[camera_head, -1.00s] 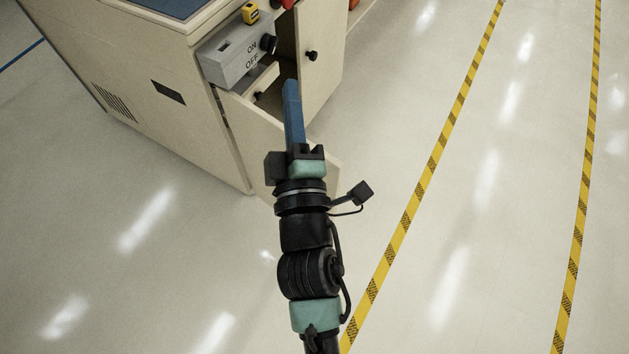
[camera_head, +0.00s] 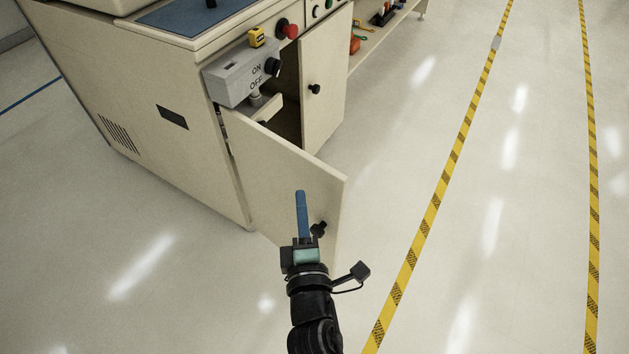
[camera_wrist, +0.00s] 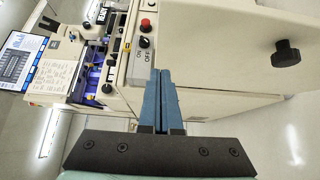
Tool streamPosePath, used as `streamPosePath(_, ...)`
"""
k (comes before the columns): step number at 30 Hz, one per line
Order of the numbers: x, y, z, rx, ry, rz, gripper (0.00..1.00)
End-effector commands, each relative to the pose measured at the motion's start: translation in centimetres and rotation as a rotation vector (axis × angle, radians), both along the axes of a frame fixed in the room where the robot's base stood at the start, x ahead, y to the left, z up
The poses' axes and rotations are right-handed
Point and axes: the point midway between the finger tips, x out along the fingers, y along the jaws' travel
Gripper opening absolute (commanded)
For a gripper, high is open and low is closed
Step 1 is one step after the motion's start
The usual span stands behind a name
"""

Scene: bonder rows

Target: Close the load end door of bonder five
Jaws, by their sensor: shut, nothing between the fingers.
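The bonder is a beige cabinet (camera_head: 150,75) with two doors, both standing ajar. The nearer door (camera_head: 262,165) is swung out from its left edge, with a dark knob (camera_head: 319,228) near its free edge. The farther door (camera_head: 328,70) has a round black knob (camera_head: 314,89). My gripper (camera_head: 301,194) is shut and empty, its blue fingers in front of the nearer door's knobbed face; I cannot tell if they touch it. In the wrist view the fingers (camera_wrist: 162,78) point along a beige panel (camera_wrist: 225,45) with a black knob (camera_wrist: 287,53). No bonder number is readable.
A shelf with tools (camera_head: 381,19) stands beyond. The floor to the right is clear, with yellow-black tape (camera_head: 440,185).

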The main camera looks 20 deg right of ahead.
Motion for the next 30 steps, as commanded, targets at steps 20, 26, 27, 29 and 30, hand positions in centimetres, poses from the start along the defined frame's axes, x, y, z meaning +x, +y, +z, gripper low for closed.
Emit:
streamPosePath(20, 4.2, -4.1, 0.0, 0.0, 0.0, -0.001, 0.0)
streamPosePath(26, 4.2, -4.1, 0.0, 0.0, 0.0, -0.001, 0.0)
streamPosePath(27, 4.2, -4.1, 0.0, 0.0, 0.0, -0.001, 0.0)
streamPosePath(29, 4.2, -4.1, 0.0, 0.0, 0.0, -0.001, 0.0)
streamPosePath(30, 4.2, -4.1, 0.0, 0.0, -0.001, 0.0, 0.0)
